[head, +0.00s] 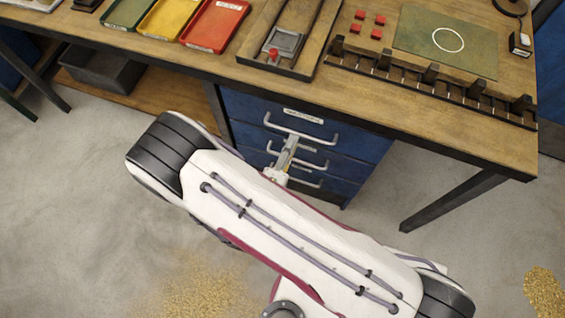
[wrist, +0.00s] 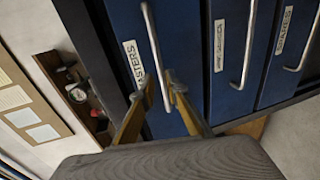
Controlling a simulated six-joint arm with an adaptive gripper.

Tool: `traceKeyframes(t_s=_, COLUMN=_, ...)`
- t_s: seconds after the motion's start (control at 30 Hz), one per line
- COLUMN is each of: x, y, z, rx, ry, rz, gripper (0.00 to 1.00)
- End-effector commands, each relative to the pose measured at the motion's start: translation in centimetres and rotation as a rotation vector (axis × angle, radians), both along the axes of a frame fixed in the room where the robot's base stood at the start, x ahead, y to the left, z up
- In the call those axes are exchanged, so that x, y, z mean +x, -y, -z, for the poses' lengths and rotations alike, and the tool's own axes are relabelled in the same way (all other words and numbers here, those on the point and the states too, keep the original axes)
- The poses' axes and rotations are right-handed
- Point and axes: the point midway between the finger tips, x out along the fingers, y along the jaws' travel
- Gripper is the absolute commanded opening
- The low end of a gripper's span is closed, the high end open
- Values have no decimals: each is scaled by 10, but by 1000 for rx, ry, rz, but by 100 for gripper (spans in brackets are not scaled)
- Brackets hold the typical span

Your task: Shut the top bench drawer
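The blue top bench drawer (head: 262,110) is under the bench top, with a pale label and a metal bar handle (head: 300,132). In the wrist view its blue front (wrist: 185,50) fills the middle, and its handle (wrist: 152,45) runs down towards my fingertips. My gripper (head: 289,146) is at this handle, in front of the drawer. In the wrist view my gripper (wrist: 158,92) has its two yellowish fingers near the handle's lower end, one on each side of it. I cannot tell whether they touch it, nor how far the drawer stands out.
Two lower drawers with handles show in the wrist view, the middle one (wrist: 228,55) and another (wrist: 292,50). The wooden bench top (head: 240,82) overhangs the unit and carries coloured trays and a fixture. A bench leg (head: 450,200) stands at right. The floor at left is mostly clear.

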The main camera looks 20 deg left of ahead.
Motion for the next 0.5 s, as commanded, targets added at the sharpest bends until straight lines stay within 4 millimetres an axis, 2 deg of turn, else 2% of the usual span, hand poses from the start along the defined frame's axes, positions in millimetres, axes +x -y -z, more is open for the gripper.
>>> traceKeyframes(t_s=0.5, x=-45, y=-1, z=-10, rx=2, ry=1, rz=-3, gripper=14)
